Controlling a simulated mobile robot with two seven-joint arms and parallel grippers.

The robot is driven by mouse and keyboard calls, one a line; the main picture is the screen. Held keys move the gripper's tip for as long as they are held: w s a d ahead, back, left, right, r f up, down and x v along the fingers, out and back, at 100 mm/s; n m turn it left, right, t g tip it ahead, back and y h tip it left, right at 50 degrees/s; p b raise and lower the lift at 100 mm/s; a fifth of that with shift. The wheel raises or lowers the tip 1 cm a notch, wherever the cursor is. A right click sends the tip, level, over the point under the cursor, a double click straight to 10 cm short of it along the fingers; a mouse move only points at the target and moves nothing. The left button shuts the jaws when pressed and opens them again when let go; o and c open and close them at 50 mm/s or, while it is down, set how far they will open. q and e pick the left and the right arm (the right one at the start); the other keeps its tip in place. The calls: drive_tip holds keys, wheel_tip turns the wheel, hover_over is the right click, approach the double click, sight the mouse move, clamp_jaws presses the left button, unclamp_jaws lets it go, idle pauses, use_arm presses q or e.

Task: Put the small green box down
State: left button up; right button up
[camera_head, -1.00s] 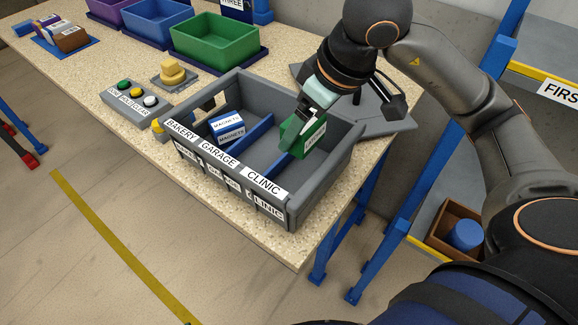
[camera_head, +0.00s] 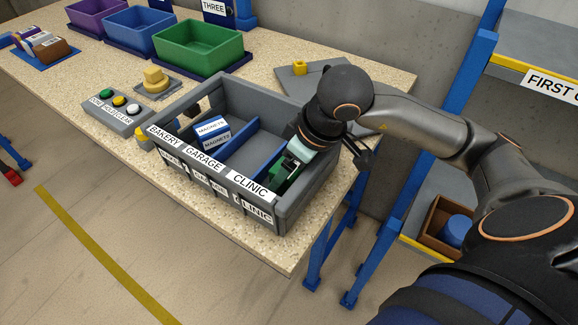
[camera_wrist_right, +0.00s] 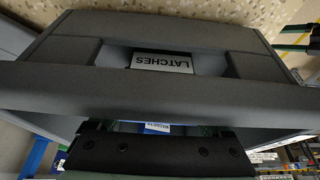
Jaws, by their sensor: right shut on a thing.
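The grey divided tray (camera_head: 290,222) stands on the speckled table, its front labelled BAKERY, GARAGE and CLINIC. The small green box (camera_head: 278,182) is low inside the CLINIC compartment at the right, partly hidden by my right gripper (camera_head: 286,168). That gripper reaches down into the compartment and is shut on the box. I cannot tell whether the box touches the tray floor. In the right wrist view the tray wall (camera_wrist_right: 150,78) fills much of the picture, and the box is mostly hidden. My left gripper is out of view.
A button panel (camera_head: 118,106) stands left of the tray. Green (camera_head: 198,46), blue (camera_head: 139,32) and purple bins stand behind. A label reading LATCHES (camera_wrist_right: 161,62) shows upside down through the tray's wall opening.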

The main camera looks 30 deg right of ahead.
drive_tip(key=shift+f, duration=0.2)
drive_tip(key=o, duration=1.2)
drive_tip(key=shift+r, duration=0.1)
drive_tip(key=shift+r, duration=0.1)
drive_tip(key=shift+r, duration=0.3)
drive_tip(key=p+v, duration=0.1)
drive_tip(key=v, duration=1)
drive_tip(key=shift+s+r, duration=0.15)
drive_tip(key=shift+r, duration=0.1)
